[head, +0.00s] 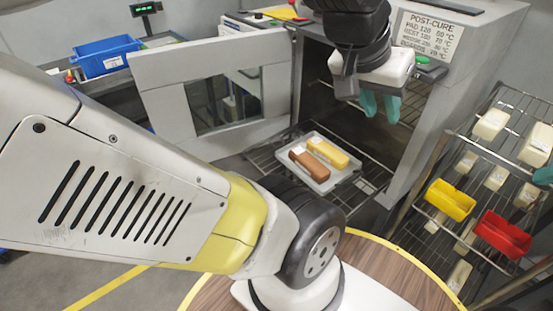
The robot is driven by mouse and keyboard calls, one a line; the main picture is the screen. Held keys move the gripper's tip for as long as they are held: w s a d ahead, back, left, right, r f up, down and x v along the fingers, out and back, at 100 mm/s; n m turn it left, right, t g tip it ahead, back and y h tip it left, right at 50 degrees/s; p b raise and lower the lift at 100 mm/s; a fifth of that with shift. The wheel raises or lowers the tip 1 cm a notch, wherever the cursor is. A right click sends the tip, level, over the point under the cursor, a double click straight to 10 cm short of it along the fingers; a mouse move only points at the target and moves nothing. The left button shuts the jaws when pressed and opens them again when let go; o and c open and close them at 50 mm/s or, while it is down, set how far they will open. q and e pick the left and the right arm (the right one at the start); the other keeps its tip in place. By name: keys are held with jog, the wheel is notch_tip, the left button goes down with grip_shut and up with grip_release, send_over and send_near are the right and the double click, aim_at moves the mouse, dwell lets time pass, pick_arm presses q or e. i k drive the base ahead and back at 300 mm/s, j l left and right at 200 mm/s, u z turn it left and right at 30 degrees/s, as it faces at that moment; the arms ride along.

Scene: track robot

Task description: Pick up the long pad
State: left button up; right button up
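Two bar-shaped pads lie side by side on a light grey tray (325,186) on the pulled-out wire rack of the oven. One is a brown pad (311,166), the other a yellow pad (328,153); each has a white label. They look close in length, so I cannot tell which is the long one. My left gripper (379,108) hangs at the oven opening, above and right of the tray, with its teal fingers apart and nothing between them. Teal parts at the right edge may be my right gripper (541,170); its state is unclear.
The oven door (160,92) stands open at left. The oven side wall (440,100) rises right of my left gripper. A wire rack at right holds pale blocks, a yellow bin (450,199) and a red bin (502,234). A blue bin (106,57) stands at far left.

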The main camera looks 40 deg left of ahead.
aim_at(306, 162)
jog(key=k+u, duration=0.15)
jog(key=u, duration=1.4)
